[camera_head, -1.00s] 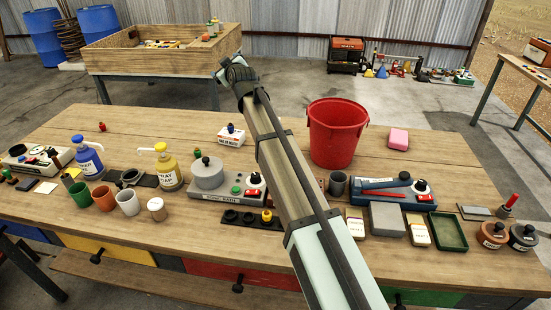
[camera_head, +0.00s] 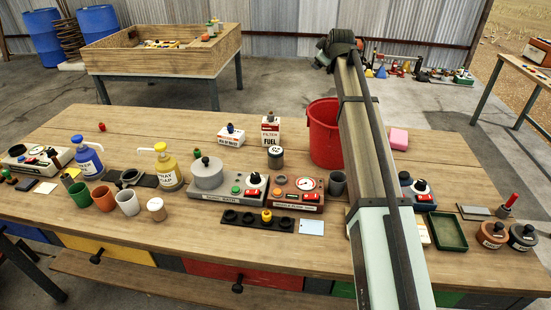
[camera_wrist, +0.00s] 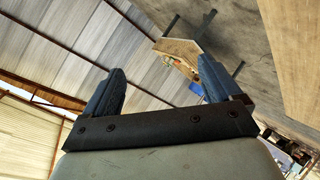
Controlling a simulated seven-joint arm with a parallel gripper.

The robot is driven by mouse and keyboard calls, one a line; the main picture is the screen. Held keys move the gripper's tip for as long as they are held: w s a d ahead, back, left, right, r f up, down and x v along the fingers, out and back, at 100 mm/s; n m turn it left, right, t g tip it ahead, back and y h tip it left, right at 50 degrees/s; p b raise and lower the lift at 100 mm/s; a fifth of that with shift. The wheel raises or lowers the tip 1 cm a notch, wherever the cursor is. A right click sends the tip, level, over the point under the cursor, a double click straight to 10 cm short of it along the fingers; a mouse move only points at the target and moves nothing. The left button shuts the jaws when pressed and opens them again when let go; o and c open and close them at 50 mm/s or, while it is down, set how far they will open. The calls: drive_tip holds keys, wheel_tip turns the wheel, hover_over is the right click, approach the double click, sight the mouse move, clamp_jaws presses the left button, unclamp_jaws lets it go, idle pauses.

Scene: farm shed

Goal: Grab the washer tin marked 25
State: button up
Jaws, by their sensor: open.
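Several small round lidded tins stand on the workbench, and I cannot read a 25 on any of them. A brown tin (camera_head: 491,236) and a dark grey tin (camera_head: 523,237) stand side by side at the right end, with white labels. Another dark tin (camera_head: 275,157) with a pale label stands in the middle, in front of the fuel filter box. My gripper (camera_wrist: 160,85) is open and empty in the wrist view, with shed wall and floor beyond its fingers. In the head view my arm reaches up over the bench's right half, its end far beyond the tins.
A red bucket (camera_head: 323,134) stands beside my arm. A green tray (camera_head: 447,230) lies left of the brown tin. My arm hides part of the blue device (camera_head: 417,190).

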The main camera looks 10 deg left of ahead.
drive_tip(key=s+a+f+g, duration=0.6)
drive_tip(key=s+a+f, duration=0.2)
drive_tip(key=f, duration=0.2)
drive_tip(key=n+g+h, duration=0.1)
drive_tip(key=g+h, duration=0.2)
drive_tip(key=g, duration=0.3)
approach(276, 157)
drive_tip(key=w, duration=0.2)
drive_tip(key=shift+w+a+r, duration=0.2)
drive_tip(key=shift+w+r, duration=0.1)
drive_tip(key=shift+r, duration=0.05)
wheel_tip(276, 157, down, 13)
drive_tip(key=shift+w+d+f, duration=0.1)
drive_tip(key=shift+w+d, duration=0.05)
drive_tip(key=shift+w, duration=0.05)
drive_tip(key=shift+c, duration=0.5)
drive_tip(key=c, duration=1.1)
